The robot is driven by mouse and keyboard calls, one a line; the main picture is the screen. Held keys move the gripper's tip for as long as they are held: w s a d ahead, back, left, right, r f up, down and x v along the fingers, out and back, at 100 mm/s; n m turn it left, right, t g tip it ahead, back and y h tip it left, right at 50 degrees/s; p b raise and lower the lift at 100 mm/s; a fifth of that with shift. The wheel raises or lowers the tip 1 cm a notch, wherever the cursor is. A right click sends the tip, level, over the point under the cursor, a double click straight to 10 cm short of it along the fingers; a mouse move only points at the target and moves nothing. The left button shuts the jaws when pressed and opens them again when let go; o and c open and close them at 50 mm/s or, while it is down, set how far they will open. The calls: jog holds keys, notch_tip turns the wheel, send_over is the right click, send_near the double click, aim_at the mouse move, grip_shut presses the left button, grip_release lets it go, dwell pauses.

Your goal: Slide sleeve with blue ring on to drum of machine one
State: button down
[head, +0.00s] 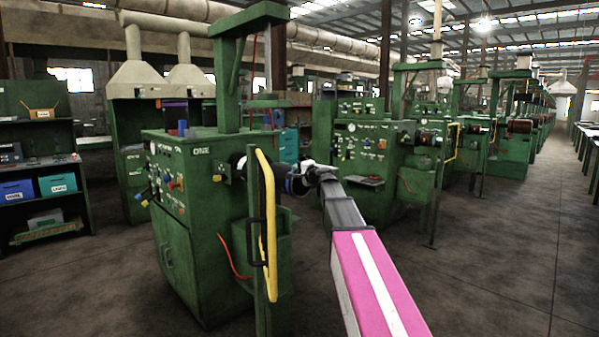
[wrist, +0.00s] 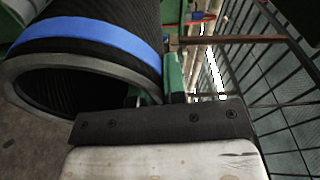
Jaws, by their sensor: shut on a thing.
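Machine one (head: 172,195) is the green cabinet marked ONE, left of centre in the head view. Its dark drum (head: 238,166) shows at the cabinet's right side, partly behind the yellow guard bar. My gripper (head: 306,180) is at the end of my outstretched arm, right of the yellow bar, and is shut on the black sleeve with the blue ring (head: 291,186). In the wrist view the sleeve (wrist: 85,35) is large at upper left, tilted, with its open grey-rimmed end facing down-left. The sleeve appears apart from the drum. The grip contact itself is hidden.
The yellow guard bar (head: 267,220) on a green post stands between the drum and my gripper in the head view. A dark wire mesh (wrist: 280,60) is close at right in the wrist view. More green machines (head: 375,150) stand behind; the floor (head: 500,230) at right is clear.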

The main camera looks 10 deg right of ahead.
jog(key=shift+x, duration=1.4)
jog(key=shift+a, duration=0.15)
jog(key=shift+s, duration=0.15)
